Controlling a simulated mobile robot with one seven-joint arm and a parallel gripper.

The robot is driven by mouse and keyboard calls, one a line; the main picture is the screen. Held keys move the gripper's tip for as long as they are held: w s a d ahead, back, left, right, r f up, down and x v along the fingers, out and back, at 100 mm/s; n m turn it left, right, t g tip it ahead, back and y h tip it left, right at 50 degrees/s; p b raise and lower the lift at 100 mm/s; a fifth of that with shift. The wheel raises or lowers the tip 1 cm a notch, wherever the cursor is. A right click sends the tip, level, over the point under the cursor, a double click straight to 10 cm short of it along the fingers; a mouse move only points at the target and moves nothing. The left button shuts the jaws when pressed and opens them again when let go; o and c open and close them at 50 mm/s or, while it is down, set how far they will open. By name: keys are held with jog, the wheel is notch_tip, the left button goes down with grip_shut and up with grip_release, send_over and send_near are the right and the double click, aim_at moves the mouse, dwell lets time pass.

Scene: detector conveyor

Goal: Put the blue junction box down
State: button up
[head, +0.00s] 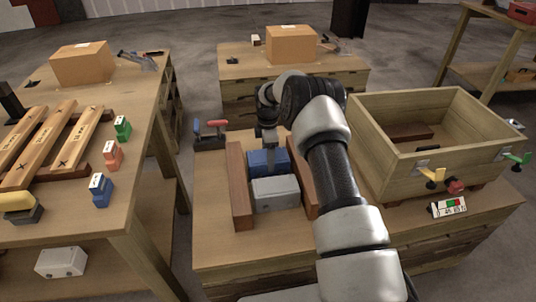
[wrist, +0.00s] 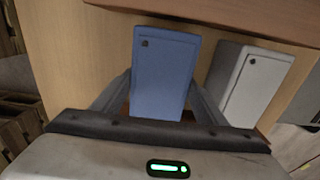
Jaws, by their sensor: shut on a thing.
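The blue junction box (head: 262,163) is between the two fingers of my gripper (head: 269,143), which is shut on it. In the wrist view the blue box (wrist: 165,65) sits upright between the fingers, one on each side. A grey junction box (head: 275,193) stands directly in front of it in the head view, and beside it on the right in the wrist view (wrist: 252,82). Both are between two dark wooden rails, the left rail (head: 239,186) and the right rail (head: 307,183). I cannot tell whether the blue box's underside touches the table top.
A deep wooden crate (head: 372,128) stands on the right of the same table (head: 213,222). Bare table top shows left of the rails.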

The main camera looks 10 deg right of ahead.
jog(key=shift+w+r, duration=0.1)
jog(key=shift+r, duration=0.05)
jog(key=o, duration=2.1)
jog(key=shift+f, duration=0.25)
jog(key=shift+c, duration=0.2)
